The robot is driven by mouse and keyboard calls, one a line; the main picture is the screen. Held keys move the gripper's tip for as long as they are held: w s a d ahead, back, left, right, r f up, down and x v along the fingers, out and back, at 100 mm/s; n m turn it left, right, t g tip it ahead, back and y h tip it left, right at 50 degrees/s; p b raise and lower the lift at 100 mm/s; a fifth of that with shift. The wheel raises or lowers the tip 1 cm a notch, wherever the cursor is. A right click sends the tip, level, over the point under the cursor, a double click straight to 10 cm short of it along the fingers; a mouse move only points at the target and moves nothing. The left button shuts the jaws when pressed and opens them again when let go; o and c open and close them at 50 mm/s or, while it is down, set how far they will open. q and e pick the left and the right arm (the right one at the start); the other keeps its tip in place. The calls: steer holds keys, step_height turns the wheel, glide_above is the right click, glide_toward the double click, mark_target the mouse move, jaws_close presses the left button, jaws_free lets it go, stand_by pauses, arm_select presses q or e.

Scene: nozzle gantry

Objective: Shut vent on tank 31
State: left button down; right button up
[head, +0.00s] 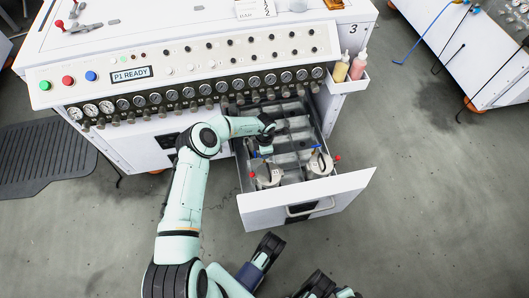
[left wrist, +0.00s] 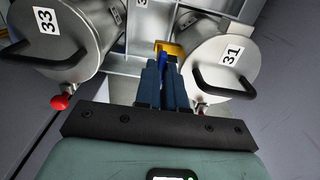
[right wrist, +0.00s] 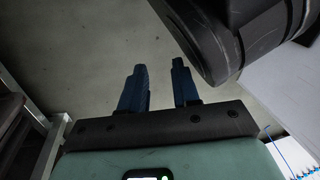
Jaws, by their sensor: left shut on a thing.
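Tank 31 (left wrist: 222,60), a silver cylinder with a black handle and a "31" label, is at the right of the left wrist view. A yellow bracket (left wrist: 172,48) with a small blue piece (left wrist: 160,56), apparently its vent lever, is beside the tank. My left gripper (left wrist: 164,66) is shut on the blue piece, its fingertips partly hiding it. In the head view my left gripper (head: 264,149) reaches into the open drawer (head: 306,201); tank numbers are unreadable there. My right gripper (right wrist: 160,72) is open and empty above the floor.
Tank 33 (left wrist: 65,42), with a red knob (left wrist: 60,102), stands left of my left gripper. Two tanks show in the drawer in the head view. The console (head: 180,70) is behind; a side bin (head: 348,81) holds two bottles. Floor to the right is clear.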

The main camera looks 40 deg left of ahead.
stand_by(0.3)
arm_select(q)
steer(key=c, duration=1.2)
jaws_free()
steer(key=shift+r, duration=0.1)
